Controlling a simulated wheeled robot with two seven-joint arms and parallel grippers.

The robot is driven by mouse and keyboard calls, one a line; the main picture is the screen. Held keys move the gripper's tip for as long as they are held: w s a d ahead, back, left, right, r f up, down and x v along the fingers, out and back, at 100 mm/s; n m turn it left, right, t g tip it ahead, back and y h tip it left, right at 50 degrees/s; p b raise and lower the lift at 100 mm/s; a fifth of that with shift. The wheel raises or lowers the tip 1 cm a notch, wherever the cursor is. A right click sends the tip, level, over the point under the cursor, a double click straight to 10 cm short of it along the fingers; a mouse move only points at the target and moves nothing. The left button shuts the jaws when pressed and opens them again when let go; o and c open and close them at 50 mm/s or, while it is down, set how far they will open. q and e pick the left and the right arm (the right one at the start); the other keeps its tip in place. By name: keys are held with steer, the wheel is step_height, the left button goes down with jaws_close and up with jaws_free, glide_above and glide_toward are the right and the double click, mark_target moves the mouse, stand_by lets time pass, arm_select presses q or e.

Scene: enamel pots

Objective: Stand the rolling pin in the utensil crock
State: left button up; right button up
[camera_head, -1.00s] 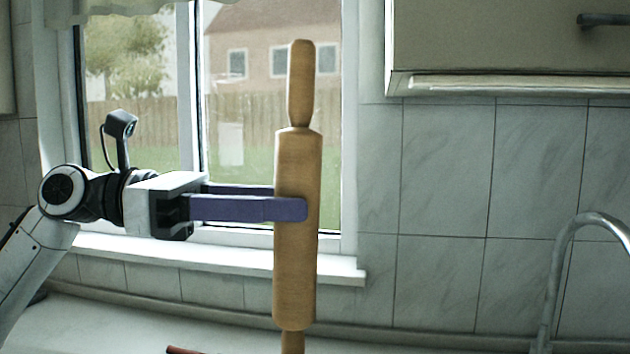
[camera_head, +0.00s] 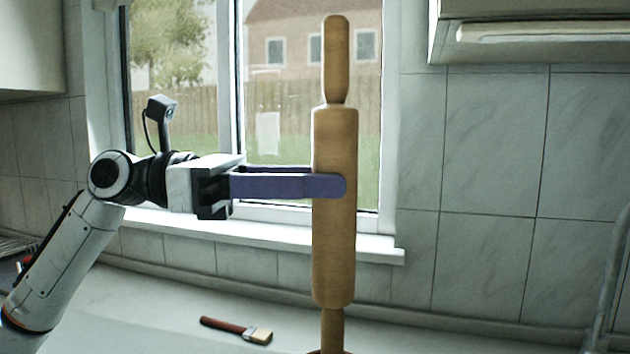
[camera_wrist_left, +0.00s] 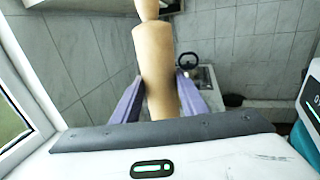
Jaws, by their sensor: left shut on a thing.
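The wooden rolling pin (camera_head: 334,240) stands upright in the head view, its top handle in front of the window. My left gripper (camera_head: 335,185) is shut on the upper part of its barrel, with the purple fingers on either side. The left wrist view shows the pin (camera_wrist_left: 156,70) between both fingers. The pin's lower handle runs down to the bottom edge of the head view. A sliver of a reddish rim (camera_head: 328,352) shows there, perhaps the utensil crock. I cannot tell whether the handle is inside it. My right gripper is not in view.
A brush with a red handle (camera_head: 222,325) lies on the pale counter (camera_head: 160,300), left of the pin. The window sill (camera_head: 270,232) runs behind the pin. A wall cabinet (camera_head: 540,28) hangs at upper right. A metal tap (camera_head: 605,280) stands at the right edge.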

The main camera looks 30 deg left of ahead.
mark_target(315, 276)
arm_select(q)
step_height(315, 276, down, 4)
steer(key=b, duration=0.2)
steer(key=shift+r+b, duration=0.25)
steer(key=shift+b, duration=0.05)
step_height(315, 276, down, 2)
steer(key=shift+b, duration=0.75)
steer(key=shift+f+b, duration=0.55)
steer(key=shift+f, duration=0.1)
step_height(315, 276, down, 3)
steer(key=shift+f+b, duration=0.1)
steer(key=shift+b, duration=1.15)
steer(key=shift+f+b, duration=0.3)
steer(key=shift+f, duration=0.5)
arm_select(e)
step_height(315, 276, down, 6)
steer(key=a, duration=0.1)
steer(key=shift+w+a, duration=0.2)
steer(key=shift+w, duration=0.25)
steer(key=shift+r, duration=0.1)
